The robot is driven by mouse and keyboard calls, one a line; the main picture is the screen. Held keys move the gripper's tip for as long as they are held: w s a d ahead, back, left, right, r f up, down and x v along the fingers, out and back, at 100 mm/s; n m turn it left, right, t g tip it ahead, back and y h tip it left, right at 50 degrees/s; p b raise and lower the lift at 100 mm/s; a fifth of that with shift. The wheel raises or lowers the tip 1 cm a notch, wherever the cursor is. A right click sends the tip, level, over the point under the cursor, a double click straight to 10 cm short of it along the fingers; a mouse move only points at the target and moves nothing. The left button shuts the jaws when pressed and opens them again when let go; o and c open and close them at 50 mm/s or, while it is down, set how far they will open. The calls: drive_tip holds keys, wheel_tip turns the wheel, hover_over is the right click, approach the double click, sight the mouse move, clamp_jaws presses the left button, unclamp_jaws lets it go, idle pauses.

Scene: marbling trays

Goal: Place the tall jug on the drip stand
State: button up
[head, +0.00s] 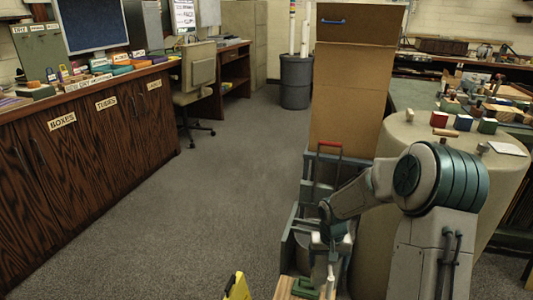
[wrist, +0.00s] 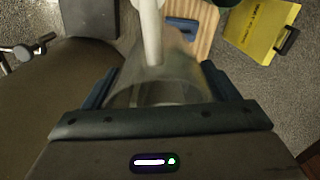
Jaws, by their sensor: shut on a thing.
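My gripper (wrist: 160,88) is shut on a clear, round-walled vessel (wrist: 180,78), which I take to be the tall jug, in the wrist view. The vessel sits between the two dark blue fingers; a pale rod (wrist: 151,30) crosses in front of it. Its base is hidden. A pale striped wooden piece (wrist: 205,12) with a blue part (wrist: 182,24) lies beyond it. I cannot tell whether this is the drip stand. In the head view my arm reaches down at the lower right, and the jug cannot be made out clearly there.
A yellow object (head: 238,287) stands by the wooden piece (head: 286,290); it also shows in the wrist view (wrist: 252,28). A tall cardboard-coloured box (head: 350,95) and a round beige table (head: 400,140) stand close to my arm. The carpet at left is clear.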

sight(319, 257)
drive_tip(key=shift+n, duration=0.6)
drive_tip(key=a+r+p, duration=0.1)
drive_tip(key=r, duration=0.2)
drive_tip(key=s+a+r, duration=0.1)
drive_tip(key=r, duration=0.2)
drive_tip(key=a+r+p, duration=0.1)
drive_tip(key=r, duration=0.2)
drive_tip(key=shift+s+a+r+p, duration=0.1)
drive_tip(key=shift+s+a+p, duration=0.2)
drive_tip(key=shift+s+p, duration=0.1)
drive_tip(key=shift+d+r+p, duration=0.15)
drive_tip(key=shift+r+p, duration=0.2)
drive_tip(key=shift+p, duration=0.3)
wheel_tip(319, 257, up, 14)
drive_tip(key=s+p, duration=0.2)
drive_tip(key=p, duration=2.1)
drive_tip(key=shift+s, duration=0.15)
